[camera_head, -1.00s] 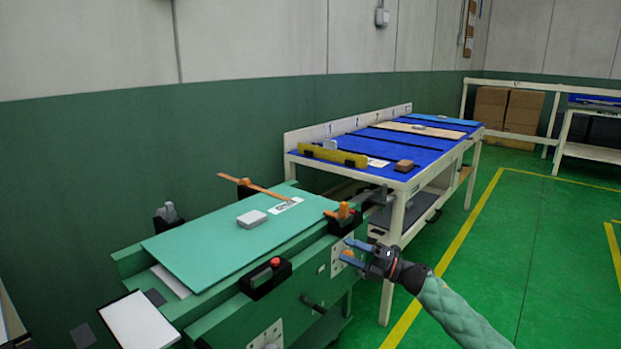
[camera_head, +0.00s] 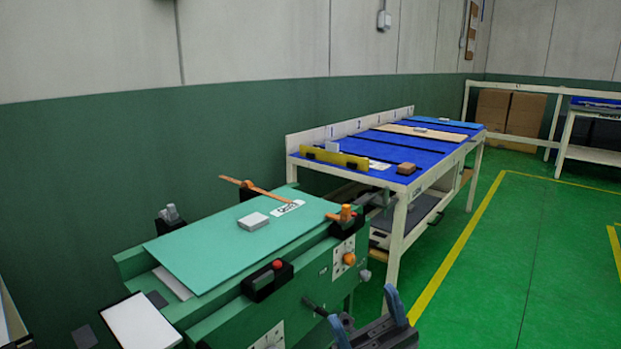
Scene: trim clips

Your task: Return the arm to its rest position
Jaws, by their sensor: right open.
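My right gripper (camera_head: 367,323) is at the bottom of the head view, right of the green workbench (camera_head: 230,317). Its two blue-grey fingers are spread apart with nothing between them. The rest of the right arm is below the picture's edge. My left gripper does not show.
The bench carries a green panel (camera_head: 215,245), a grey block (camera_head: 253,221), orange clamps (camera_head: 346,213) and a red button box (camera_head: 267,281). A blue-topped table (camera_head: 400,158) stands behind it. Green floor (camera_head: 510,270) with yellow lines is clear at the right.

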